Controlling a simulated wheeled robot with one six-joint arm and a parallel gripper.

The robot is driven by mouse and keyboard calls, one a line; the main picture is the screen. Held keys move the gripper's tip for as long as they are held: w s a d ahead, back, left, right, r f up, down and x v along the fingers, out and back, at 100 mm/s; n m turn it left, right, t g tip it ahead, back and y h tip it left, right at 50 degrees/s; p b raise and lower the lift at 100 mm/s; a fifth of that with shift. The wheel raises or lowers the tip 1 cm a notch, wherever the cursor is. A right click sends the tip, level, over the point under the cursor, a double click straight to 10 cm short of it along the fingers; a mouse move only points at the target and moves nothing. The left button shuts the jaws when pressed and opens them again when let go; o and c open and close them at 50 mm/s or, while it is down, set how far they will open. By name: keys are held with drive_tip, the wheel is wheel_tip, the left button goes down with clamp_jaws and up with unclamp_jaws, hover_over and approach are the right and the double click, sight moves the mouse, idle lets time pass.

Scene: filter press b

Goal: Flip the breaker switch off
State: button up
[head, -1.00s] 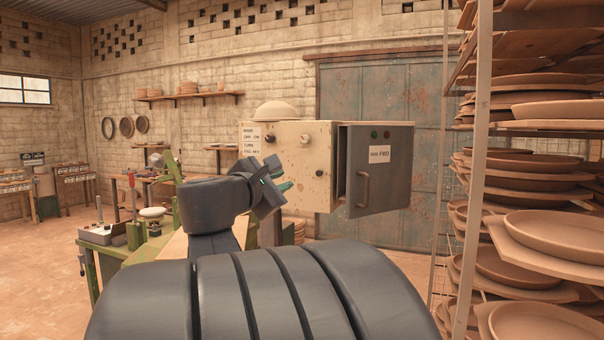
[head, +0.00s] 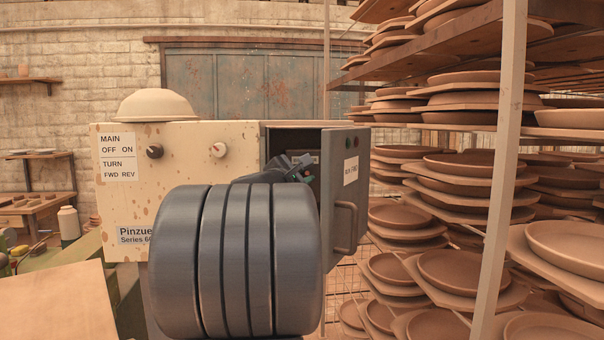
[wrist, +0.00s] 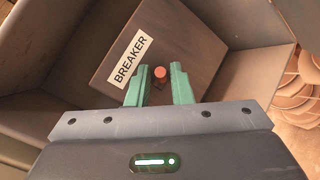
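The breaker switch (wrist: 160,72) is a small orange-red toggle on a dark panel (wrist: 182,45) with a white BREAKER label, inside the box compartment. In the wrist view my gripper (wrist: 158,68) has its two green fingers apart, one on each side of the switch, with small gaps visible. Whether the fingertips reach the switch in depth I cannot tell. In the head view my gripper (head: 304,170) is at the compartment opening, and my arm hides most of it and the switch.
The cream control box (head: 195,160) has two knobs on its front and a bowl (head: 155,104) on top. Its grey door (head: 343,195) stands open to the right of my gripper. A rack of clay plates (head: 500,120) stands close on the right.

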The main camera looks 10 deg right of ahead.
drive_tip(key=shift+d, duration=0.2)
drive_tip(key=shift+w, duration=0.1)
drive_tip(key=shift+a, duration=0.1)
drive_tip(key=shift+c, duration=0.2)
clamp_jaws()
